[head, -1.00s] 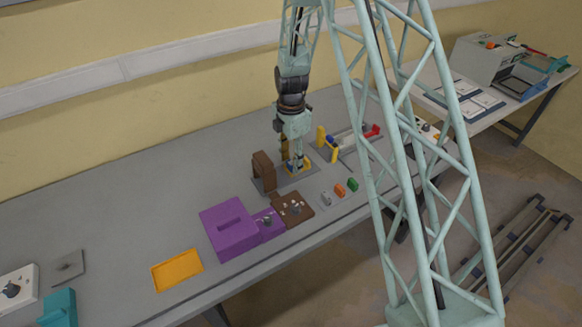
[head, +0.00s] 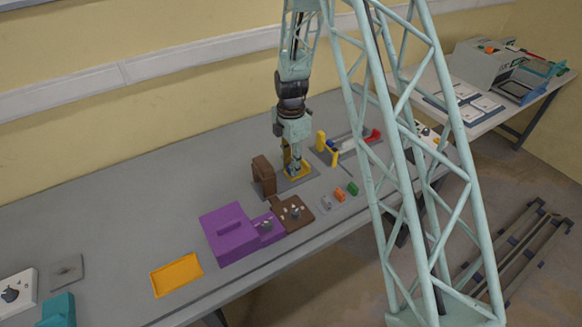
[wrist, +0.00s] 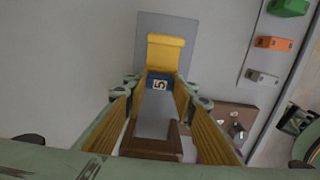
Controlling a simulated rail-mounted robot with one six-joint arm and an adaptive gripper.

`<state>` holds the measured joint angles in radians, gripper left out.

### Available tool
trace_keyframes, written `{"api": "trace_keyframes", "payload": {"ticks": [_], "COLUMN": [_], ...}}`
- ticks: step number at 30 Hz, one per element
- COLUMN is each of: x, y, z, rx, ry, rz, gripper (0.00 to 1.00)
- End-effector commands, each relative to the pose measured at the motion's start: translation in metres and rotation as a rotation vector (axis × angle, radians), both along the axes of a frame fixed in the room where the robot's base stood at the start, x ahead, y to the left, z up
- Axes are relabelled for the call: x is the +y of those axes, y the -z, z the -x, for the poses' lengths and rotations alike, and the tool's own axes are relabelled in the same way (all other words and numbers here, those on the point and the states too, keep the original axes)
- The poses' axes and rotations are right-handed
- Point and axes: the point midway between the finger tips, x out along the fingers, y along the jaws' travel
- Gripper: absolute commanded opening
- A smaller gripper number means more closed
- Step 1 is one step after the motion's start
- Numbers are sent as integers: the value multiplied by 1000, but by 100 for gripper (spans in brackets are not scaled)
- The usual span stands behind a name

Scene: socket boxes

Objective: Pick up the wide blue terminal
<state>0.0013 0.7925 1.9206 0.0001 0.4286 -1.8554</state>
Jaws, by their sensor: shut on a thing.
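The wide blue terminal (wrist: 159,83) shows in the wrist view as a dark blue block with a white label reading 15. It sits between the tips of my gripper (wrist: 160,87), which is shut on it from both sides. A yellow holder (wrist: 166,50) on a grey plate (wrist: 150,24) lies right beyond the terminal. I cannot tell whether the terminal is clear of the holder.
A brown upright block (head: 264,175) stands close left of my gripper. A purple box (head: 229,232), a brown board (head: 298,214) and small grey, orange (head: 339,195) and green (head: 352,189) pieces lie in front. An orange tray (head: 177,275) is at left. Bare table lies behind.

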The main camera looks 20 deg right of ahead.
Motion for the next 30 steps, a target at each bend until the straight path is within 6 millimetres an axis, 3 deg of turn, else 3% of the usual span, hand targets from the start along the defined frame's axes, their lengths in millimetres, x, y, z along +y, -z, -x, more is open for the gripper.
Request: {"api": "trace_keyframes", "payload": {"ticks": [17,26,30], "x": [0,0,0], "y": [-33,-36,-39], "z": [0,29,51], "rx": [-1,1,1], "ry": [0,0,0], "rz": [0,0,0], "gripper": [15,15,15]}}
